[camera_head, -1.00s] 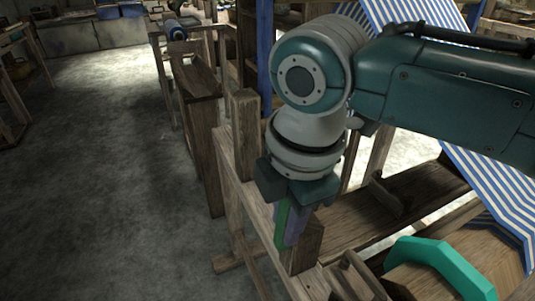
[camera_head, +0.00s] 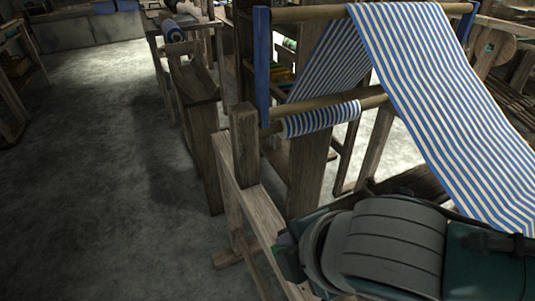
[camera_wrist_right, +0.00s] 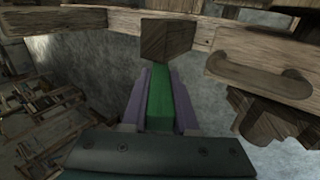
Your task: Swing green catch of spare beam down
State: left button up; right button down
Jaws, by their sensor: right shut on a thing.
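The green catch (camera_wrist_right: 160,100) is a long, narrow bar in the right wrist view. The two purple fingers of my right gripper (camera_wrist_right: 160,88) lie along its two sides, shut on it. The catch's far end points toward the end of a square wooden block (camera_wrist_right: 167,40); I cannot tell whether they touch. In the head view my right gripper (camera_head: 287,256) is low beside the loom's side rail (camera_head: 255,210), mostly hidden behind my wrist. Only a small green piece and a purple bit show there. I cannot make out the spare beam for certain. My left gripper is not in view.
Blue-and-white striped cloth (camera_head: 430,100) hangs over the loom's upper bars, above my arm. A wooden post (camera_head: 244,140) rises from the side rail. A curved wooden handle (camera_wrist_right: 262,78) sits right of the catch. The grey floor (camera_head: 110,170) at left is clear.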

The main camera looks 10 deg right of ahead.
jog(key=shift+s+d+f+t+y+b, duration=0.1)
jog(key=shift+s+f+t+y+b, duration=0.3)
jog(key=shift+t, duration=0.7)
jog(key=shift+s, duration=0.1)
